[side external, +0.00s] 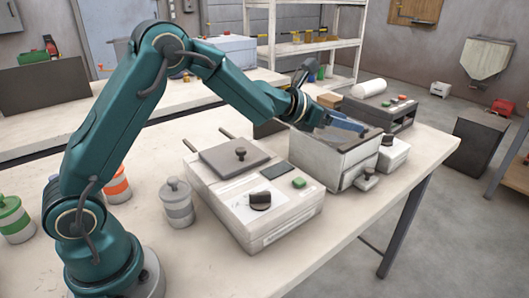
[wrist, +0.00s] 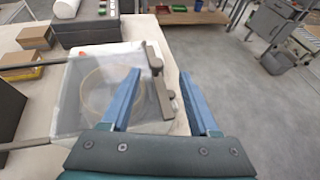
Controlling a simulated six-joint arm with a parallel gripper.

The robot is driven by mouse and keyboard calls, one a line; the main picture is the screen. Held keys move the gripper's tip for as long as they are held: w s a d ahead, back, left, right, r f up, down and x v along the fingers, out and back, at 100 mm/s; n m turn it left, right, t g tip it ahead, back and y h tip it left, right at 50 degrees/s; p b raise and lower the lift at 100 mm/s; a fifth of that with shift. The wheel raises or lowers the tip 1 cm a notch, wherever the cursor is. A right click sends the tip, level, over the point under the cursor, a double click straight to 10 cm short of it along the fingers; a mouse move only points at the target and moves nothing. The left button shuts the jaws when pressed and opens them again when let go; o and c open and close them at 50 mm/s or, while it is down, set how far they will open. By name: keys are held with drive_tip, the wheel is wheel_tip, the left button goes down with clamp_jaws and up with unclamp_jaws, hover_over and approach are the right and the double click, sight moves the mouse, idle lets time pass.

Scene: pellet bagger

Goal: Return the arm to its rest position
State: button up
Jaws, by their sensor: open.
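My teal arm reaches across the table in the side external view. My gripper (side external: 343,124), with two blue fingers, is over the grey-white open-topped box (side external: 338,160) at the table's right part. In the wrist view my gripper (wrist: 160,74) has its fingers spread apart with nothing held between them. Below the left finger is the box (wrist: 72,105), with a round ring shape inside. A dark bar with knobs (wrist: 158,80) runs along the box's right side, between the fingers in the picture. Whether a finger touches the box I cannot tell.
A white machine (side external: 255,200) with a lid, a black knob and a green button stands left of the box. A grey-lidded canister (side external: 177,203) and orange and green ones stand near my base. A dark unit with a white roll (side external: 369,88) stands behind. The table's front is clear.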

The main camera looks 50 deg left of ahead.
drive_tip(key=shift+s, duration=0.15)
drive_tip(key=s+d+r+m+t+h, duration=0.1)
drive_tip(key=s+d+r+m, duration=0.15)
drive_tip(key=r, duration=0.45)
drive_tip(key=s+d+r+m+h, duration=0.1)
drive_tip(key=s+r+m, duration=0.15)
drive_tip(key=r, duration=0.45)
drive_tip(key=s+d+r+m+g+h, duration=0.1)
drive_tip(key=s+d+r+m+h, duration=0.15)
drive_tip(key=s+m, duration=0.35)
drive_tip(key=s+d+r+m+g+h, duration=0.1)
drive_tip(key=s+d+r+m, duration=0.1)
drive_tip(key=s+d+m, duration=0.3)
drive_tip(key=s+a+f+m+g+y, duration=0.3)
drive_tip(key=s+f+m+g+y, duration=0.2)
drive_tip(key=s+f+m, duration=0.9)
drive_tip(key=s+a+f+m+g+y, duration=0.1)
drive_tip(key=s+a+f+m+y, duration=0.2)
drive_tip(key=a, duration=0.3)
drive_tip(key=shift+s+a+f+g+y, duration=0.3)
drive_tip(key=shift+s+f+y, duration=0.25)
drive_tip(key=shift+s+f, duration=0.25)
